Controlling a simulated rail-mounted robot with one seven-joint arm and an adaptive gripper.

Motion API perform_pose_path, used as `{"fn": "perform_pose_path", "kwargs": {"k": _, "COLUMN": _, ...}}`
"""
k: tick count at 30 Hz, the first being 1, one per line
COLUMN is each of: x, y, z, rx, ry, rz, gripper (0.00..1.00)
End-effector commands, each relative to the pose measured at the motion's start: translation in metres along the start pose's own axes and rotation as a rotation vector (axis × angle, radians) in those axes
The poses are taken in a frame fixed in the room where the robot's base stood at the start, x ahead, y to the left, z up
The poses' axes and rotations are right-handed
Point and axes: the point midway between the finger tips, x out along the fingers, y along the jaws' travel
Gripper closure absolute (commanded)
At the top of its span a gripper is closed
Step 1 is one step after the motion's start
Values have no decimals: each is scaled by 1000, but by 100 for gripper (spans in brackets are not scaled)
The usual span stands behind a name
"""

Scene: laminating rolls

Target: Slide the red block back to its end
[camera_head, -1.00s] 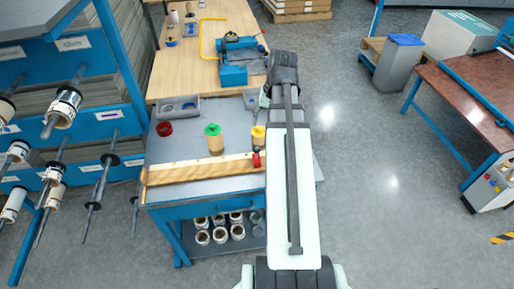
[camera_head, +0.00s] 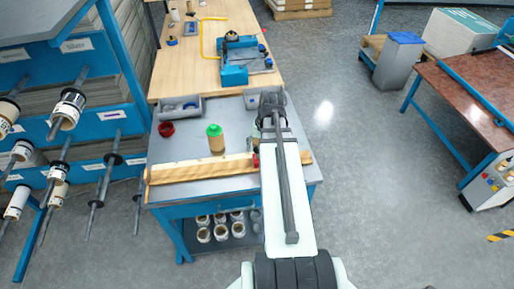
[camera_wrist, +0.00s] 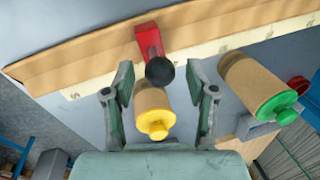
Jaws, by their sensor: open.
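The red block (camera_head: 256,160) sits on the wooden rail (camera_head: 200,170) along the front of the grey bench, partly hidden by my arm in the head view. In the wrist view the red block (camera_wrist: 149,40) has a black round knob (camera_wrist: 160,71) and sits across the rail (camera_wrist: 90,62), which has a pale marked strip. My gripper (camera_wrist: 163,95) is open, with its fingers apart on either side of the yellow-capped roll (camera_wrist: 152,108). The knob lies just beyond the fingertips in that view; I see no contact. The head view hides my fingers behind the arm.
A green-capped roll (camera_head: 215,138) stands behind the rail, and also shows right of my gripper in the wrist view (camera_wrist: 255,85). A red dish (camera_head: 166,129) and a grey tray (camera_head: 180,108) lie on the bench's left. White rolls (camera_head: 220,230) fill the shelf below.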

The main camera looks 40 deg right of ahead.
Motion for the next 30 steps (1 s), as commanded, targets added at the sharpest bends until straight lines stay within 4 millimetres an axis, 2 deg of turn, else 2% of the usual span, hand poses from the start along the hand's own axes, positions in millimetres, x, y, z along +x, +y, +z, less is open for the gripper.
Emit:
{"fn": "perform_pose_path", "kwargs": {"k": 6, "x": 11, "y": 0, "z": 0, "rx": 0, "ry": -1, "rz": 0, "gripper": 43}}
{"fn": "perform_pose_path", "kwargs": {"k": 16, "x": 13, "y": 0, "z": 0, "rx": 0, "ry": 1, "rz": 0, "gripper": 43}}
{"fn": "perform_pose_path", "kwargs": {"k": 21, "x": 13, "y": 0, "z": 0, "rx": 0, "ry": 1, "rz": 0, "gripper": 100}}
{"fn": "perform_pose_path", "kwargs": {"k": 30, "x": 12, "y": 6, "z": -1, "rx": 2, "ry": 0, "rz": 0, "gripper": 100}}
